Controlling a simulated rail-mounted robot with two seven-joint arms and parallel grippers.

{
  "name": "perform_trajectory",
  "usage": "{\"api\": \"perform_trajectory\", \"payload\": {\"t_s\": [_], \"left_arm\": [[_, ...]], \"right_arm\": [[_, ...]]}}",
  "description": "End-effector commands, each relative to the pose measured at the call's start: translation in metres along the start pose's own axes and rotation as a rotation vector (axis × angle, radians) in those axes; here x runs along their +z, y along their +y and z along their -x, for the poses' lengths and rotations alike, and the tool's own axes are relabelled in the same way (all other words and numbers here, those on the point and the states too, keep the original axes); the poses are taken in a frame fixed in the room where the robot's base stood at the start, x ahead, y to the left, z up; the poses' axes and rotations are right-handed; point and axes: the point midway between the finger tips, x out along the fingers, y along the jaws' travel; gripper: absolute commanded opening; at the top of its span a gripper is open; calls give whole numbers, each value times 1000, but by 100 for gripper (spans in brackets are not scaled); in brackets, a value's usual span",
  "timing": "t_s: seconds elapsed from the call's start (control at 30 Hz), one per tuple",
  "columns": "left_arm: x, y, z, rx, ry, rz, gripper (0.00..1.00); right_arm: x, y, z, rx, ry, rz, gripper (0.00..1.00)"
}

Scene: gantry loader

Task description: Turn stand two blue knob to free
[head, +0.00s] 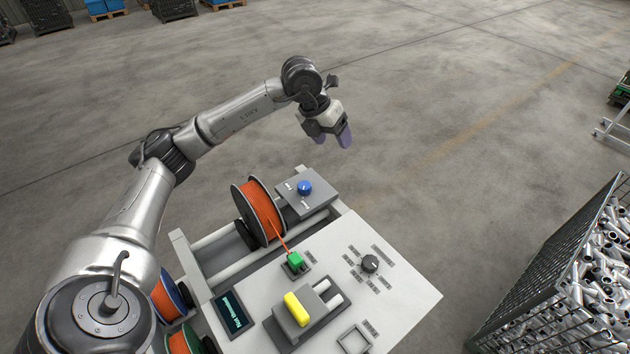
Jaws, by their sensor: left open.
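A blue knob (304,187) sits on a grey plate (296,206) with small white labels, beside a spool of orange cable (262,212) at the stand's back edge. Which way the knob points is too small to tell. My left gripper (334,141) is open and empty. It hangs in the air above and beyond the blue knob, apart from it, with its purple-grey fingertips pointing down. My right gripper is not in view.
A light panel (405,299) carries a black dial (370,263), a green block (295,260), a yellow handle (296,309) and a small display (233,318). More spools stand at the left. A mesh bin (547,277) of metal parts stands at the right.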

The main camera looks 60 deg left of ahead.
Motion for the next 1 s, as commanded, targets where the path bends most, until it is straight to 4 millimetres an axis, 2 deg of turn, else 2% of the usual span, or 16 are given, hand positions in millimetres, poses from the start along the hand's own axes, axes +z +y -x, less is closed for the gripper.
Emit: {"api": "perform_trajectory", "payload": {"t_s": [0.1,0.2,0.33,0.47,0.67,1.0], "left_arm": [[-18,25,3,163,105,78,67],[-31,39,8,260,178,136,67],[-43,49,14,339,236,202,67],[-44,51,12,352,235,252,67],[-51,57,-8,354,236,262,67],[-68,76,-66,352,236,260,67]], "right_arm": [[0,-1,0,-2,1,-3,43],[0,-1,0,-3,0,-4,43],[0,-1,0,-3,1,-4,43],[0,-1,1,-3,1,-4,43],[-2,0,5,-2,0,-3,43],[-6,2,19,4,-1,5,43]]}}
